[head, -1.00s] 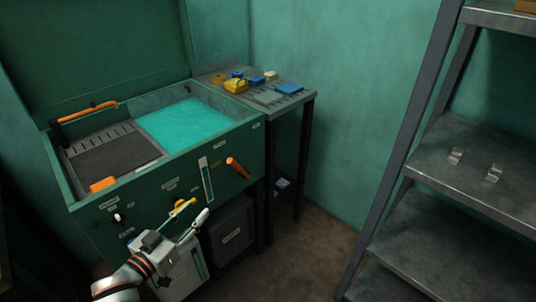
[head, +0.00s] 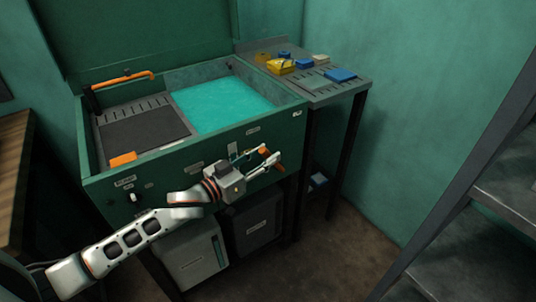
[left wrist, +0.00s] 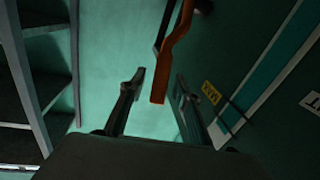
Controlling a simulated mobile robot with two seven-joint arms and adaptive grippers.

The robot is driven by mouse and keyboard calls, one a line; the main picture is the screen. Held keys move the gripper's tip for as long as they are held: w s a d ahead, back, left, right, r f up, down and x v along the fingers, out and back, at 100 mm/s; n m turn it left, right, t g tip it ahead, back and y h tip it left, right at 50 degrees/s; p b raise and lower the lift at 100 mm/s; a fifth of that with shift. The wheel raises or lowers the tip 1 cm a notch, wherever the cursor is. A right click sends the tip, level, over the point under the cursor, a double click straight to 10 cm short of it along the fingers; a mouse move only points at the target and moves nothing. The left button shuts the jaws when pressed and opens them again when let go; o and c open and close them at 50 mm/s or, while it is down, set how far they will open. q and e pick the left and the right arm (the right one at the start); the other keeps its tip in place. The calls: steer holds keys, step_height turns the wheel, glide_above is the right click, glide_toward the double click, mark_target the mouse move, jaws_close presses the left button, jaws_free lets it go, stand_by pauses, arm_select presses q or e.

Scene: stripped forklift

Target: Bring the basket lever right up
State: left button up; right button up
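The orange lever (head: 264,152) is on the right part of the green tank's front wall and is partly covered by my left gripper in the head view. In the left wrist view the orange lever (left wrist: 172,48) comes down from the top, its free end between the two fingers, with gaps on both sides. My left gripper (head: 270,154) is open around the lever's end; its fingers also show in the left wrist view (left wrist: 160,80). The dark basket (head: 145,135) sits in the left of the tank, beside turquoise liquid (head: 220,107). My right gripper is not in view.
A side table (head: 352,92) with yellow and blue items stands right of the tank. A grey shelf rack (head: 465,240) is at the right. A white bin (head: 190,265) and a dark bin (head: 253,225) stand below. A yellow label (left wrist: 211,93) is near the right finger.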

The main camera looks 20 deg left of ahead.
arm_select(q)
steer(key=shift+w+d, duration=0.25)
steer(key=shift+w, duration=0.25)
jaws_close()
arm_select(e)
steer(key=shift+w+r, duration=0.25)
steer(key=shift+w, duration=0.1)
arm_select(q)
steer(key=shift+r, duration=0.1)
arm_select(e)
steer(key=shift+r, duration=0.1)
